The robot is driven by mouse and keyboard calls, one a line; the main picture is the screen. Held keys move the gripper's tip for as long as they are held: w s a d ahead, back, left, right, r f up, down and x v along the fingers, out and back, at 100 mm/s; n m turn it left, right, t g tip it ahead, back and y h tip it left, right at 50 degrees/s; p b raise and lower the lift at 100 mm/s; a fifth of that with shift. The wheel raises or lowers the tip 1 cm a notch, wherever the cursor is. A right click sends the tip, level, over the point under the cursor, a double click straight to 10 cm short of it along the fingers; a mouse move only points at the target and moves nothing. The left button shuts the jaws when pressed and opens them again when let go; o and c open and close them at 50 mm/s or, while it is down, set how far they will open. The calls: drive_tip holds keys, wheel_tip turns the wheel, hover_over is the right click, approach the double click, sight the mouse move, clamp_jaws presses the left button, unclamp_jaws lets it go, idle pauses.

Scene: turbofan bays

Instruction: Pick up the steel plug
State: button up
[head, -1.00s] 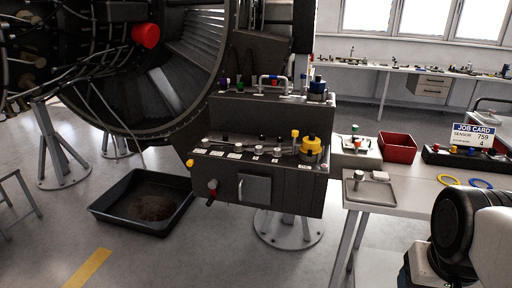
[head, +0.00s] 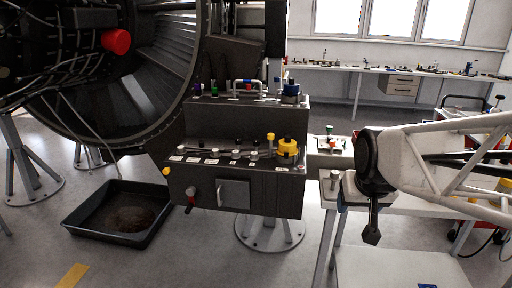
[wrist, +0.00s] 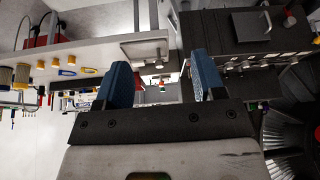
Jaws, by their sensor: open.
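A small grey metal cylinder (head: 333,178), which looks like the steel plug, stands upright on a flat tray (head: 327,198) at the left end of the near bench, in the head view. The hand partly covers that tray. Other grey-capped plugs (head: 214,154) stand in a row on the dark panel box, so I cannot be sure which piece is meant. My gripper (wrist: 162,82) shows in the wrist view with two blue fingers wide apart and nothing between them.
The dark panel box (head: 245,195) on a round-footed stand is left of the bench, with a yellow knob (head: 287,148) on top. A black drip tray (head: 118,213) lies on the floor. A small pale tray with coloured fittings (head: 331,144) sits behind the hand. Open floor lies in front.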

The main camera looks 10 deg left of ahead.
drive_tip(key=w+a+n+t+y, duration=0.1)
drive_tip(key=w+a, duration=0.3)
drive_tip(key=w, duration=0.3)
drive_tip(key=w+a+t, duration=0.1)
drive_tip(key=w+a, duration=0.4)
drive_tip(key=w, duration=0.2)
drive_tip(key=n+t+y, duration=0.4)
drive_tip(key=t+y, duration=0.1)
approach(216, 151)
drive_tip(key=shift+x, duration=0.85)
drive_tip(key=shift+a, duration=0.1)
drive_tip(key=shift+x, duration=1.25)
drive_tip(key=shift+f, duration=0.1)
drive_tip(key=shift+x, duration=2.55)
